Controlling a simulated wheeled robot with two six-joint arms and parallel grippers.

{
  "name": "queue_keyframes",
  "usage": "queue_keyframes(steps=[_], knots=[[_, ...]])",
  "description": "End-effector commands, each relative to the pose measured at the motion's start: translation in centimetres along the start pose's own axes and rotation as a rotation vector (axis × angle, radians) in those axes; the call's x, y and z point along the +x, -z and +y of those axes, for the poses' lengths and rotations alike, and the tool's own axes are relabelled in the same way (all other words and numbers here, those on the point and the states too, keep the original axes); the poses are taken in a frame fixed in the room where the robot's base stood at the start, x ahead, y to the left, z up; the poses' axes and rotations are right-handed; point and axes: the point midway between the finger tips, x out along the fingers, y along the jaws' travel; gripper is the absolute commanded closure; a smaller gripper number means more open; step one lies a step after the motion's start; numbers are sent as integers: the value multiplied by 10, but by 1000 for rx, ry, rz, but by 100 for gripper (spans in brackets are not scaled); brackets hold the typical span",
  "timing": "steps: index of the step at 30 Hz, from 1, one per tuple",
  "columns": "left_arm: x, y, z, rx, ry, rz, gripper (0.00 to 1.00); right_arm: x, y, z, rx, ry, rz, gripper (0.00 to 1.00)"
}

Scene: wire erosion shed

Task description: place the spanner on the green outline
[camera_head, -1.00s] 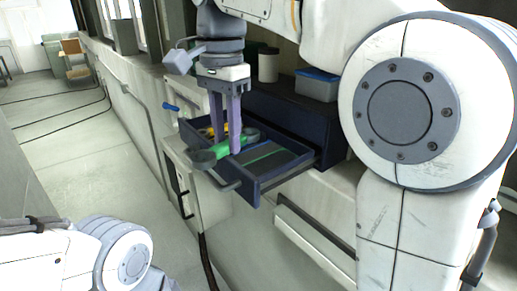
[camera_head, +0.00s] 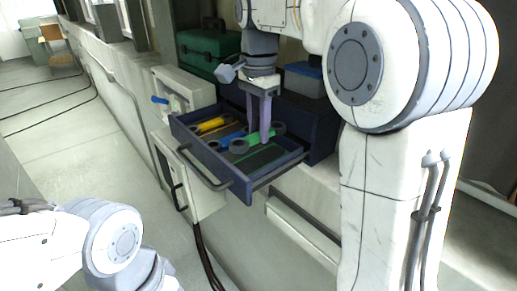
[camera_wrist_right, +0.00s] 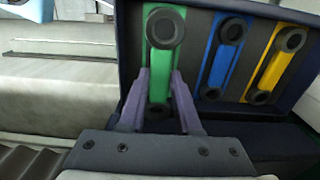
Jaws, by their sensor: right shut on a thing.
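The green spanner (camera_head: 262,138) with dark grey ring ends is between the fingers of my right gripper (camera_head: 259,138). It lies low over or in the open blue drawer (camera_head: 247,190); whether it touches the drawer floor I cannot tell. In the right wrist view the green spanner (camera_wrist_right: 160,62) runs between the purple fingers (camera_wrist_right: 160,80), alongside the blue one. A thin green line of the outline (camera_head: 263,158) shows on the dark drawer floor, in front of the spanner; the rest is hidden or too small to tell. My left gripper is out of view.
A blue spanner (camera_wrist_right: 226,50) and a yellow spanner (camera_wrist_right: 274,62) lie in the drawer to the left in the head view. A green toolbox (camera_head: 207,52) and a blue-lidded container (camera_head: 304,80) stand behind. The drawer's walls and front handle (camera_head: 200,170) surround the spot.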

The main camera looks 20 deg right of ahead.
Motion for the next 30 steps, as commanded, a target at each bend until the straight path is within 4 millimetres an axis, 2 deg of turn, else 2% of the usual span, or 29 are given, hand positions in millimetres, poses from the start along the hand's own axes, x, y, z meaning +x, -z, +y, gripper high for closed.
queue_keyframes(steps=[5, 13, 26, 27, 28, 29, 30], knots=[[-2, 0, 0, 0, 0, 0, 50, 15, 0, 0, 0, 1, 0, 100], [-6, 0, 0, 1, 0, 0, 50, 50, 0, 0, 0, -1, 0, 100], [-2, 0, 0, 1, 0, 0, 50, 58, 0, 0, 0, 1, 1, 100], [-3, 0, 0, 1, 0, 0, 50, 58, 0, 0, 0, 1, 0, 57], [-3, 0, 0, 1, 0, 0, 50, 57, 0, 0, 0, 1, 0, 45], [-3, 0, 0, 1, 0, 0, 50, 57, 0, 0, 0, 1, 0, 38], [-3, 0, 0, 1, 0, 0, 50, 57, 0, 0, 0, 1, 0, 38]])
